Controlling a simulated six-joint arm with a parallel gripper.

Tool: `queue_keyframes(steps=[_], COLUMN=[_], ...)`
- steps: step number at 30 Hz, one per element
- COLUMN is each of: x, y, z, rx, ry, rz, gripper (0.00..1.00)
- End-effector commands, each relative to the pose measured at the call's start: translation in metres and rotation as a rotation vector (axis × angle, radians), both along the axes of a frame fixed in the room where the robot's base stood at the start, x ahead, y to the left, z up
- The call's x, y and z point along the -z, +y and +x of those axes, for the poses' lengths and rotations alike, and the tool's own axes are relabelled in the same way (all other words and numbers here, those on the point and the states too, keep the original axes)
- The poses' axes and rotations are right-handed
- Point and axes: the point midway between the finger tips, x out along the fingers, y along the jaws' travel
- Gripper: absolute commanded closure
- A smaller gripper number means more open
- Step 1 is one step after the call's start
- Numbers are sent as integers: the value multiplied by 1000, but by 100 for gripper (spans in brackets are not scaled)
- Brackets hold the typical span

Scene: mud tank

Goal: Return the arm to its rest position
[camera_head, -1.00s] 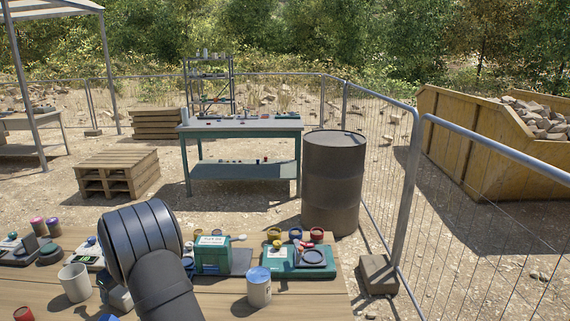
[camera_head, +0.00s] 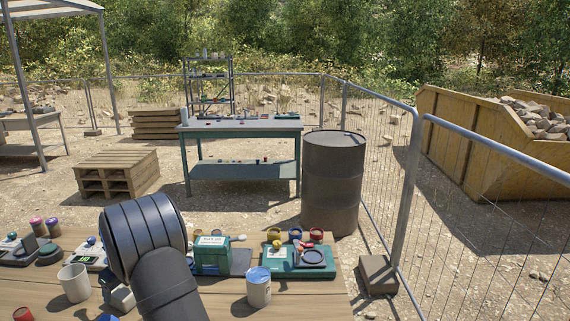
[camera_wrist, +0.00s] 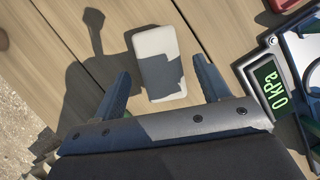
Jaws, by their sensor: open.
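My arm rises from the bottom of the head view in front of the wooden table (camera_head: 215,300); its bulky dark joint hides part of the tabletop there. My gripper (camera_wrist: 163,82) shows in the wrist view with its two dark fingers spread wide apart. A pale rounded block (camera_wrist: 158,52) lies on the planks between and beyond the fingers, partly in shadow. I cannot tell that either finger touches it. The gripper's shadow falls on the planks to the left. The fingers themselves are hidden in the head view.
A device with a green "0 kPa" display (camera_wrist: 267,88) lies close right of the gripper. On the table stand a white mug (camera_head: 74,283), a green box (camera_head: 212,255), a white-and-blue can (camera_head: 258,288) and a green tray set (camera_head: 300,260). A barrel (camera_head: 333,185) stands behind.

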Motion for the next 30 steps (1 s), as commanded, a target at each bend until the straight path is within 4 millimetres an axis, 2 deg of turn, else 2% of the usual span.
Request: queue_keyframes(steps=[1,11,15,30], x=[-11,-72,-39,49], y=[-4,-28,-16,17], z=[-1,-11,-7,7], rx=[1,1,0,1], ry=[-3,-2,5,2], rz=[2,3,-3,-1], gripper=[31,31,31,31])
